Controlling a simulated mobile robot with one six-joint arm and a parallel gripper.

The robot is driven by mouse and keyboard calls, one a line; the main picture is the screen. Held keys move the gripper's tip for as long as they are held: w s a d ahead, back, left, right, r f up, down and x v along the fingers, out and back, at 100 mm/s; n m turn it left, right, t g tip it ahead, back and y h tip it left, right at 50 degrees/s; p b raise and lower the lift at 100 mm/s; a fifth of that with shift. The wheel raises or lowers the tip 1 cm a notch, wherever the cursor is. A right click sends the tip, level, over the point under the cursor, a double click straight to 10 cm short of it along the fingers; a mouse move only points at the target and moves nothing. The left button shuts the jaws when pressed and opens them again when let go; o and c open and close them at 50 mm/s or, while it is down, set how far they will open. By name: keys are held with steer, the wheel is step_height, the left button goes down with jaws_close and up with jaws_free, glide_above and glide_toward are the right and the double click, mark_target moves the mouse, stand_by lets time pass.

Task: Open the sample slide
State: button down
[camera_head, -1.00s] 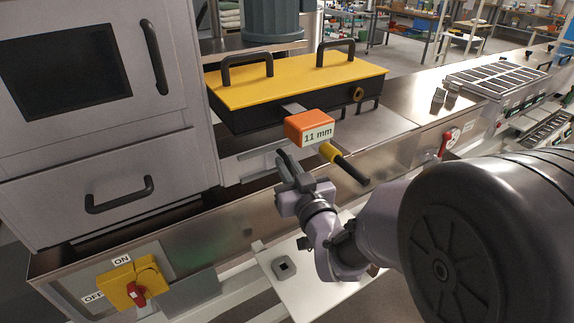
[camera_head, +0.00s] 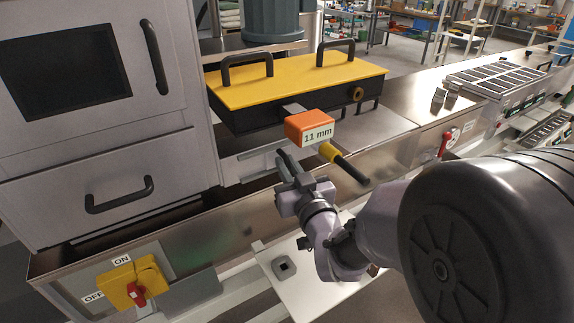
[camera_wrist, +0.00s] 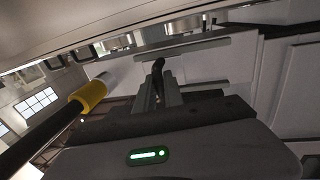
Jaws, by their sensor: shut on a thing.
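My gripper (camera_head: 286,166) is below the orange block, at the front of the grey slide housing (camera_head: 245,162) under the yellow-topped black box. In the wrist view its fingers (camera_wrist: 159,88) are shut on a small dark handle (camera_wrist: 158,66), which stands out in front of a light grey face (camera_wrist: 200,62). I take this to be the sample slide's handle; its grip is mostly hidden by the fingers. I cannot tell how far the slide is out.
An orange block marked "11 mm" (camera_head: 309,127) juts from the black box (camera_head: 290,107) just above my gripper. A black bar with a yellow collar (camera_head: 330,152) sticks out close on the right. The yellow switch box (camera_head: 133,284) is at lower left.

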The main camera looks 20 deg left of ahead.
steer(key=shift+a, duration=0.15)
steer(key=s+a+b, duration=0.3)
steer(key=shift+s+r, duration=0.1)
steer(key=shift+s, duration=0.2)
steer(key=shift+r, duration=0.1)
steer(key=c, duration=1.7)
jaws_free()
steer(key=shift+f, duration=0.2)
